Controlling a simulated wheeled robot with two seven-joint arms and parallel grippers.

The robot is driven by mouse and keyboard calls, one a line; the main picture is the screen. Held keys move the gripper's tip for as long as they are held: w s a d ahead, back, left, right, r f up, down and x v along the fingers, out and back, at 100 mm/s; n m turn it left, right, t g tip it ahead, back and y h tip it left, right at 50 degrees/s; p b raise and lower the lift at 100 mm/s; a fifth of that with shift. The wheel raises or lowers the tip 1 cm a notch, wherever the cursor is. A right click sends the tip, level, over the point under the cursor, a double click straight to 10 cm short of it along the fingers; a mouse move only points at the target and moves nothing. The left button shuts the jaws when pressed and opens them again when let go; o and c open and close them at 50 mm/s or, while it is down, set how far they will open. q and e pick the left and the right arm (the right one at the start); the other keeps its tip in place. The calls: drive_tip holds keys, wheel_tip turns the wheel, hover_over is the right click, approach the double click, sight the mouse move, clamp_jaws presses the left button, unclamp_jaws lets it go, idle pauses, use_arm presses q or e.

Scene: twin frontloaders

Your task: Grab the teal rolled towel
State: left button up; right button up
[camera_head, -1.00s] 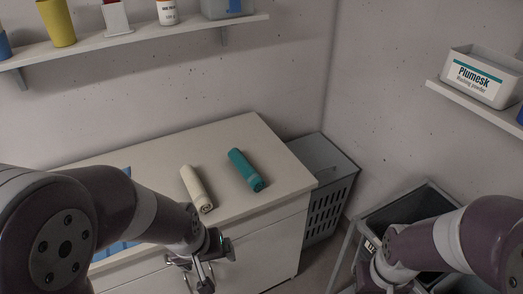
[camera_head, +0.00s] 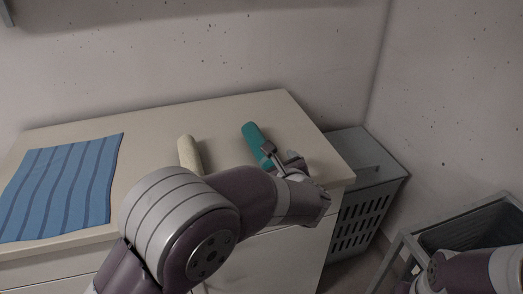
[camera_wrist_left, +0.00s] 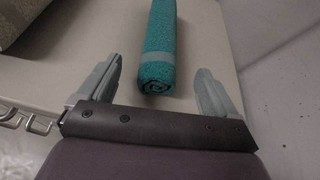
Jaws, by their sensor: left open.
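The teal rolled towel (camera_head: 256,143) lies on the white cabinet top (camera_head: 220,118), near its right end. My left gripper (camera_head: 281,156) is at the towel's near end, and my arm hides part of the towel. In the left wrist view the towel (camera_wrist_left: 160,40) points away from me, with its spiral end facing me. The open fingers of my left gripper (camera_wrist_left: 153,88) stand apart on either side of that end, with gaps between them and the towel. My right arm shows at the lower right edge, but its gripper is out of view.
A cream rolled towel (camera_head: 188,152) lies left of the teal one, partly behind my left arm. A blue striped cloth (camera_head: 62,190) lies flat at the left. A grey hamper (camera_head: 365,190) stands right of the cabinet, and a dark bin with a grey frame (camera_head: 470,222) is further right.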

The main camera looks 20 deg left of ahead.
use_arm(q)
drive_tip(key=x, duration=0.5)
drive_tip(key=shift+w+d+f, duration=0.1)
drive_tip(key=shift+w+d, duration=0.05)
drive_tip(key=c, duration=1.1)
